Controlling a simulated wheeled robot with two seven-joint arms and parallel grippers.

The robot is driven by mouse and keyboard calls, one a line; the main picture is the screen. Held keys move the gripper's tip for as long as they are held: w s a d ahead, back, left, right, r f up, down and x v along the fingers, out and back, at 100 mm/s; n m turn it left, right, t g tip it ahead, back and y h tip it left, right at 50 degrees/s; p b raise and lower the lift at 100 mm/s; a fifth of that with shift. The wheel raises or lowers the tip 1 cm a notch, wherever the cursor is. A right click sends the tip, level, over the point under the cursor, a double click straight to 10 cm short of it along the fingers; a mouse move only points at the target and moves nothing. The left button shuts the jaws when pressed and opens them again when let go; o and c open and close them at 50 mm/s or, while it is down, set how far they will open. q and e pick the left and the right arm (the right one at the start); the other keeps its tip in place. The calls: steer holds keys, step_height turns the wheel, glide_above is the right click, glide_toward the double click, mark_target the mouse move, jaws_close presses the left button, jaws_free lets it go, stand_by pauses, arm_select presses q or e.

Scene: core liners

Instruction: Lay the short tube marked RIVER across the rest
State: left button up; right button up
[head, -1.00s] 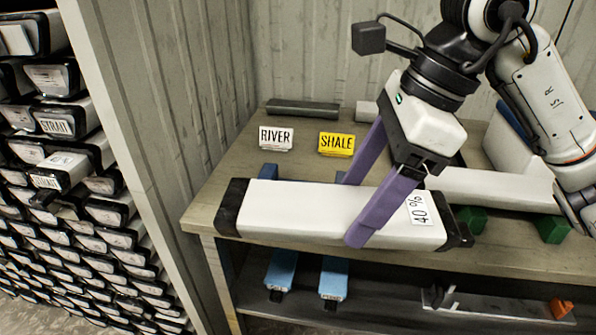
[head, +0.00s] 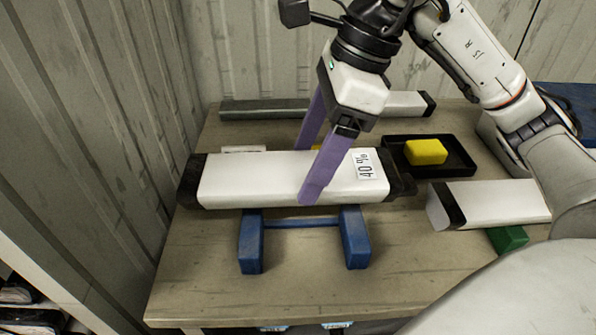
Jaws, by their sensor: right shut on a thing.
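A short white box-shaped tube (head: 250,180) with black end caps and a "40 %" label lies level, left to right. My right gripper (head: 308,178) is shut around its middle; the far finger is partly hidden behind it. No RIVER mark shows on its visible faces. The blue rest (head: 252,243), two blocks joined by a bar, stands on the table below and in front of the tube. The tube overlaps the back of the rest in the picture; I cannot tell whether they touch. My left gripper is out of view.
A white tube (head: 490,204) with a black end lies at right by a green block (head: 508,240). A black tray (head: 465,165) holds a yellow block (head: 426,151). A long grey and white tube (head: 395,103) lies at the back. The wooden table's (head: 200,285) front left is clear.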

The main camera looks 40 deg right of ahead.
step_height(320, 180, down, 3)
steer(key=shift+s+r, duration=0.15)
steer(key=shift+r, duration=0.05)
steer(key=shift+f, duration=2.45)
steer(key=shift+b, duration=0.35)
steer(key=shift+f, duration=0.2)
steer(key=o, duration=2)
